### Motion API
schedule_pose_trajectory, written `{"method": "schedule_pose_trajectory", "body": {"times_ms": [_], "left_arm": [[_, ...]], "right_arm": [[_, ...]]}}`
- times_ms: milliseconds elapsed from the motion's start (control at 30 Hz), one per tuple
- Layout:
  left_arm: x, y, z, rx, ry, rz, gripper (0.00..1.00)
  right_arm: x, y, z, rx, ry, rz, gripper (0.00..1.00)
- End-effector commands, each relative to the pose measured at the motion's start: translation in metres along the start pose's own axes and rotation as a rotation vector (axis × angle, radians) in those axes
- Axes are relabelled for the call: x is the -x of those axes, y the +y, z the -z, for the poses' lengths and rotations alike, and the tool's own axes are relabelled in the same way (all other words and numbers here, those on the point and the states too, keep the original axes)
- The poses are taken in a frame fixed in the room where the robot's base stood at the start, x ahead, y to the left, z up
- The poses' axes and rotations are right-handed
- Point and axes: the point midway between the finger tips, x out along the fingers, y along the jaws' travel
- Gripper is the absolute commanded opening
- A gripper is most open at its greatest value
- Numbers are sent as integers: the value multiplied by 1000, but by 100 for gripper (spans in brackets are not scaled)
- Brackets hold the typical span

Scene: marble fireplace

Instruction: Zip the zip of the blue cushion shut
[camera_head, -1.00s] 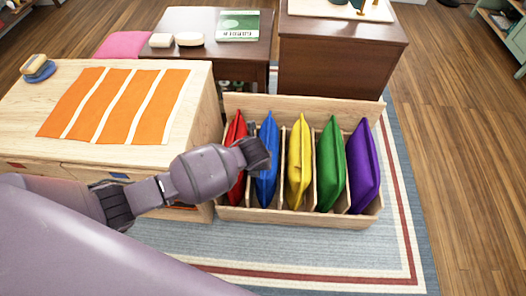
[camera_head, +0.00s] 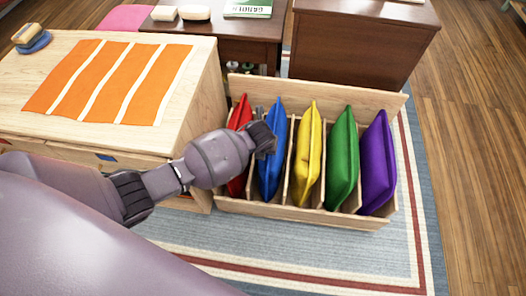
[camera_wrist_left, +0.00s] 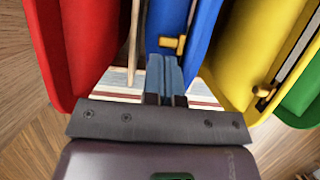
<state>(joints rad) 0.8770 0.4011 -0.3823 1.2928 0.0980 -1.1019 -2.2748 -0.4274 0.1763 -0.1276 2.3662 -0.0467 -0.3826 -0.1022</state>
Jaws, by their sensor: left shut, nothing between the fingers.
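The blue cushion (camera_head: 272,158) stands upright in a slot of the wooden rack (camera_head: 300,213), between the red and yellow cushions. In the left wrist view the blue cushion (camera_wrist_left: 203,30) shows from close up, with a small golden zip pull (camera_wrist_left: 172,44) on its side. My left gripper (camera_head: 259,112) is at the upper left of the blue cushion. In the wrist view its fingers (camera_wrist_left: 165,66) are together and empty, just below the zip pull; I cannot tell whether they touch it. How far the zip is closed cannot be seen. My right gripper is not in view.
The red cushion (camera_head: 238,118), yellow cushion (camera_head: 306,155), green cushion (camera_head: 342,160) and purple cushion (camera_head: 377,165) stand in the same rack, with thin dividers between. A wooden cabinet (camera_head: 200,95) with an orange striped cloth (camera_head: 150,90) stands close on the left. Rug and floor are clear at right.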

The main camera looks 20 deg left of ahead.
Motion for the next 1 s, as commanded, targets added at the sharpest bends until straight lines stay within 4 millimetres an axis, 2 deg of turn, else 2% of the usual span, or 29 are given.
{"method": "schedule_pose_trajectory", "body": {"times_ms": [233,567,667,1000], "left_arm": [[0,0,-4,1,-1,1,0],[-3,0,-10,0,-1,0,0],[-8,0,-22,-1,-2,-1,0],[-38,2,-78,1,5,-5,0]], "right_arm": [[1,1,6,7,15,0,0],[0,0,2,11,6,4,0],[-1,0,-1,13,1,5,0],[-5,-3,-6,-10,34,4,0]]}}
